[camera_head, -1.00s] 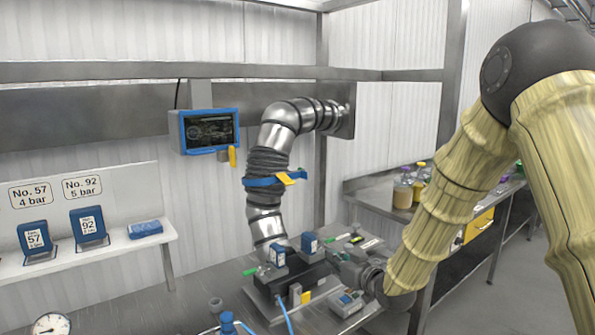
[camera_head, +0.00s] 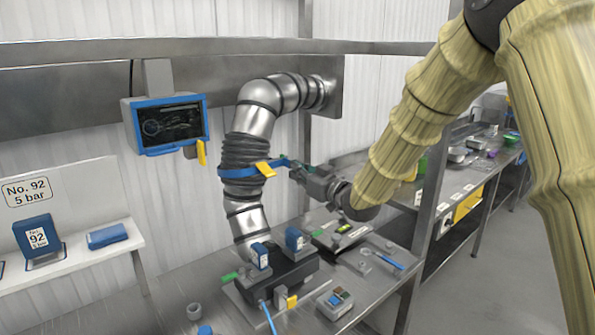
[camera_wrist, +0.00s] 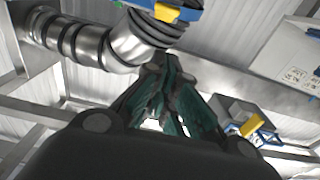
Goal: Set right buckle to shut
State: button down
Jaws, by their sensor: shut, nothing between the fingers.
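A blue band (camera_head: 237,172) is wrapped around the dark ribbed sleeve of the steel pipe. A yellow tab (camera_head: 264,169) sits on its front, and a blue piece (camera_head: 285,161) sticks out at its right. I cannot tell for sure which part is the right buckle or how it is set. My gripper (camera_head: 295,173) is shut and empty, at the right of the band, close to the blue piece. Contact cannot be made out. In the wrist view my gripper (camera_wrist: 161,62) points toward the sleeve; the band (camera_wrist: 188,12) and yellow tab (camera_wrist: 169,13) show at the top edge.
A black block (camera_head: 283,275) with two blue cartridges stands on the steel bench below. A control box (camera_head: 334,303) and a dark tray (camera_head: 340,233) are near it. A blue-framed screen (camera_head: 168,124) hangs at the left. A steel post (camera_head: 422,215) stands behind my arm.

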jog(key=p, duration=0.3)
send_near(266, 169)
notch_tip(266, 169, up, 4)
jog(key=w, duration=0.2)
jog(key=shift+w+a+f+p, duration=0.25)
jog(key=shift+a+f+p, duration=0.2)
jog(key=shift+a+f, duration=0.15)
jog(key=shift+w+a+f+p, duration=0.25)
jog(key=shift+a+f+p, duration=0.2)
jog(key=shift+a+f, duration=0.1)
jog(key=shift+w+f, duration=0.1)
jog(key=shift+w, duration=0.05)
jog(key=shift+f+b, duration=0.1)
jog(key=shift+b, duration=0.35)
jog(key=shift+d+f+b, duration=0.1)
jog(key=shift+f+b, duration=0.1)
jog(key=shift+b, duration=0.35)
jog(key=shift+t+b, duration=0.3)
jog(key=shift+b, duration=0.1)
